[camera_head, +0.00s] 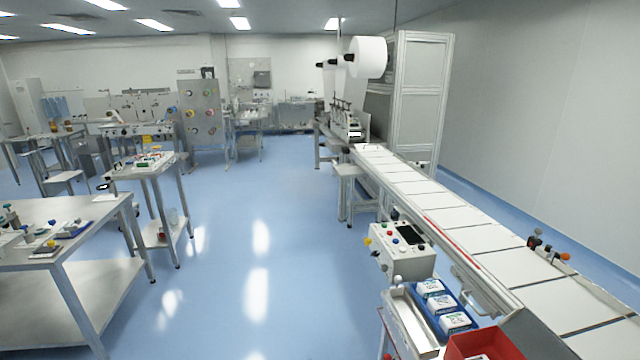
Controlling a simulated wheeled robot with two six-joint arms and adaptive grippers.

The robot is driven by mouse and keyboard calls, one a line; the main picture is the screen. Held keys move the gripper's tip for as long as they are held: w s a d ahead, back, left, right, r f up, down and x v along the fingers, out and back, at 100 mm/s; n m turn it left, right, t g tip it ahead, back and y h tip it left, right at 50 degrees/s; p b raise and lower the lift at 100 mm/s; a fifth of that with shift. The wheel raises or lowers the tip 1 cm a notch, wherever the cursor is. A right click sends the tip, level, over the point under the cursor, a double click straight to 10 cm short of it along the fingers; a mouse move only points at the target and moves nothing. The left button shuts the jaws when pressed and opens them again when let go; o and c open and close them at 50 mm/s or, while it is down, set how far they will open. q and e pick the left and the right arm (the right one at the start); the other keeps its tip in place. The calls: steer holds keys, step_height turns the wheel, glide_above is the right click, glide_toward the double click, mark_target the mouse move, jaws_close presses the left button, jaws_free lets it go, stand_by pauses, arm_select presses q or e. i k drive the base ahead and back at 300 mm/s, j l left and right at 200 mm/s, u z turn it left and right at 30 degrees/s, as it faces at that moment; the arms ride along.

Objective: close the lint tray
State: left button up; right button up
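I cannot make out for certain which part is the lint tray. A long, shallow metal tray (411,322) with an open top lies at the lower right, below the control box and left of a blue bin. The web converter line (400,181) runs from the back centre to the lower right, with a large white roll (367,57) at its far end. Neither of my grippers is in view.
A control box (404,262) with coloured buttons stands beside the conveyor. The blue bin (464,312) holds white packs, and a red bin (484,346) is in front. Steel tables (90,212) stand at left. The blue floor (255,230) between is clear.

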mark_target(347, 170)
steer(key=i+j, duration=0.25)
steer(key=i, duration=0.45)
steer(key=i+j+u, duration=0.15)
steer(key=i, duration=0.55)
steer(key=i+j, duration=0.25)
steer(key=i, duration=0.5)
steer(key=i+j+u, duration=0.1)
steer(key=i, duration=0.6)
steer(key=i+z, duration=0.35)
steer(key=i, duration=0.2)
steer(key=i+z, duration=0.3)
steer(key=i, duration=0.25)
steer(key=i+j+z, duration=0.2)
steer(key=i+z, duration=0.15)
steer(key=i, duration=0.15)
steer(key=i+j+z, duration=0.35)
steer(key=i, duration=0.15)
steer(key=i+j+z, duration=0.3)
steer(key=i+j, duration=0.15)
